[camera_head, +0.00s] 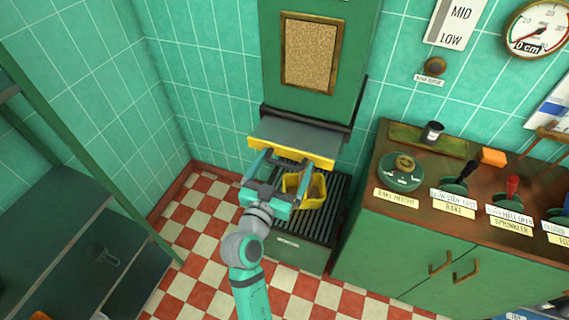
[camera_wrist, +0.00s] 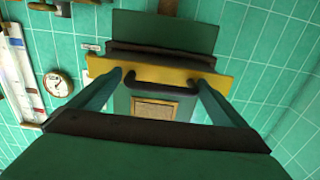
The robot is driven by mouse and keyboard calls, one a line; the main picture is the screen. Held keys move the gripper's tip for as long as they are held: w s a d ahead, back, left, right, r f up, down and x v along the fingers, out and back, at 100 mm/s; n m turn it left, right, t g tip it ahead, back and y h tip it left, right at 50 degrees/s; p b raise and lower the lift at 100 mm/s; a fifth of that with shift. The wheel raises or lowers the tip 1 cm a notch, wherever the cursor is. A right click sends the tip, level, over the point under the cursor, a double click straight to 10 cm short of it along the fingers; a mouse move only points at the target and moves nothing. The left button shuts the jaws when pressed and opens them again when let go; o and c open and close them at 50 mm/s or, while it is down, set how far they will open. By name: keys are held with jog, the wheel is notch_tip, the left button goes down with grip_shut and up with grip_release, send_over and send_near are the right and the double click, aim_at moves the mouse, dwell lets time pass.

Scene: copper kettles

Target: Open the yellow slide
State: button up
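The yellow slide (camera_head: 318,159) shows as a yellow front bar along the lower edge of a green wall unit, with a grey plate behind it. In the wrist view the yellow bar (camera_wrist: 225,81) carries a dark curved handle (camera_wrist: 165,87). My gripper (camera_head: 283,168) is in front of the bar, its two teal fingers spread wide. In the wrist view my gripper (camera_wrist: 160,80) has one finger on each side of the handle, with visible gaps. I cannot tell whether the fingertips touch the bar.
A yellow bucket (camera_head: 317,191) stands on a dark slatted stand below the slide, close to my gripper. A green cabinet (camera_head: 385,240) with labelled levers is at the right. Green shelving (camera_head: 70,225) is at the left.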

jog(key=shift+a, duration=0.1)
jog(key=v, duration=1)
jog(key=shift+s, duration=0.4)
jog(key=shift+a, duration=0.1)
